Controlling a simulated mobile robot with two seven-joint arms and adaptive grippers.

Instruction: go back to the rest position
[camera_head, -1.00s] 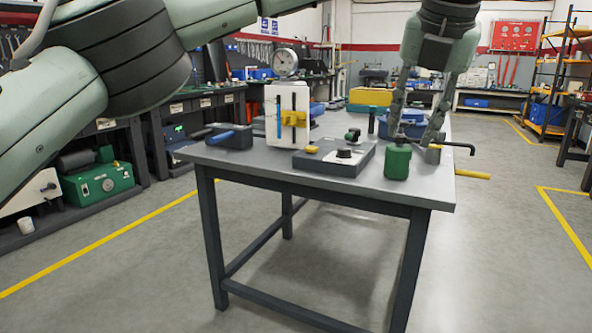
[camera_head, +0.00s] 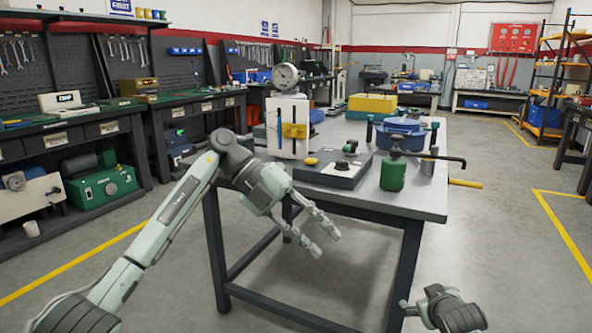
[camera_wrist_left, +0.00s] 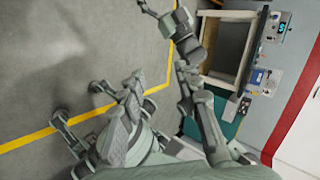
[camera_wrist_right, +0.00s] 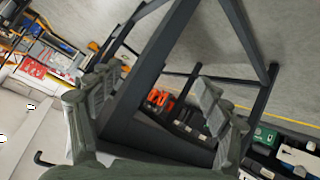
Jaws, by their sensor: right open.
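My left gripper (camera_head: 324,244) hangs in front of the near edge of the workbench, with its fingers apart and nothing between them. The left wrist view also shows its two spread fingers over the floor. My right gripper is low at the bottom right of the head view, where only a small part shows. In the right wrist view its two fingers (camera_wrist_right: 152,86) are wide apart and empty, with dark table framing beyond. The workbench (camera_head: 408,204) stands ahead. A green bottle (camera_head: 392,173) stands upright on its right part, clear of both grippers.
On the bench are a white stand with a yellow slider (camera_head: 294,131), a dark box with a knob (camera_head: 336,170), a blue vessel (camera_head: 402,133) and a yellow case (camera_head: 371,103). A black bent handle (camera_head: 440,157) extends past the right edge. Open floor (camera_head: 520,260) lies right.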

